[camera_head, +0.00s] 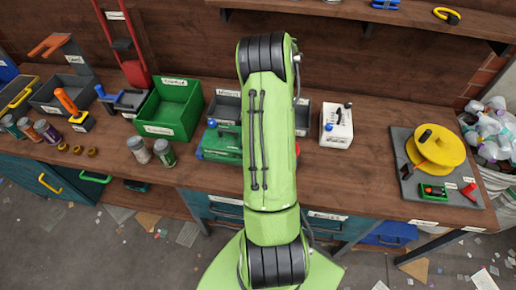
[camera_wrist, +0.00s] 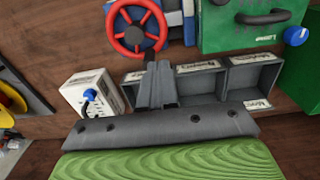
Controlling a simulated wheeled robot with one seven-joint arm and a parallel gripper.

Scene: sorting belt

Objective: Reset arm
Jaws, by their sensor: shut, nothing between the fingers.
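My gripper (camera_wrist: 157,70) shows in the wrist view as two grey fingers closed together, with nothing between them. Its tips point toward a red handwheel (camera_wrist: 137,28) and overlap the grey bins (camera_wrist: 248,78) in the picture; I see no clear contact. In the head view my green arm (camera_head: 269,140) reaches over the middle of the workbench (camera_head: 350,180), and the gripper is hidden behind it.
Near the arm are a green machine (camera_head: 220,144), grey bins (camera_head: 224,108) and a white box (camera_head: 336,126) with a blue knob. A green bin (camera_head: 170,108) stands left; a yellow reel (camera_head: 440,150) sits right. Bench space right of the white box is clear. A shelf (camera_head: 380,14) overhangs the back.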

